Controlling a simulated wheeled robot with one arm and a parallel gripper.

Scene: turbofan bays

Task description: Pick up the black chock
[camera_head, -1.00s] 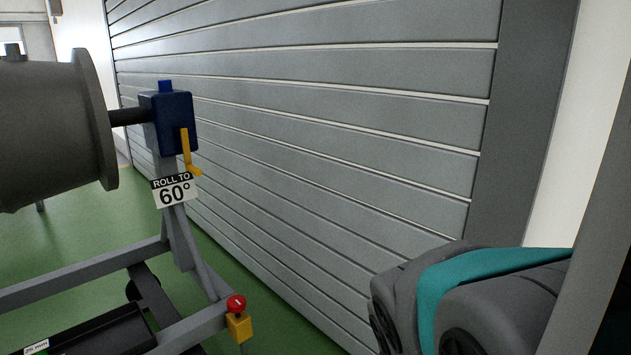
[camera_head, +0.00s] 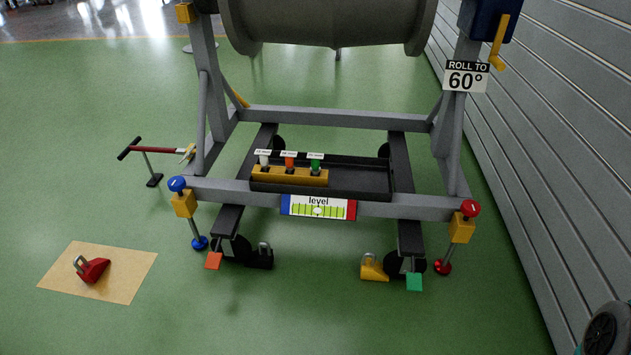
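The black chock (camera_head: 261,256) sits on the green floor in front of the stand, just right of the stand's front left wheel (camera_head: 229,247). It has a loop handle on top and looks upright. I cannot tell whether it touches the wheel. My gripper is not in view; only a dark rounded part, which I cannot identify for sure, shows at the bottom right corner.
A yellow chock (camera_head: 374,268) sits by the front right wheel. A red chock (camera_head: 93,270) lies on a tan mat (camera_head: 60,279) at left. Jacks with blue (camera_head: 199,242) and red (camera_head: 443,267) feet flank the stand frame (camera_head: 375,209). A shutter wall (camera_head: 560,190) bounds the right. The front floor is clear.

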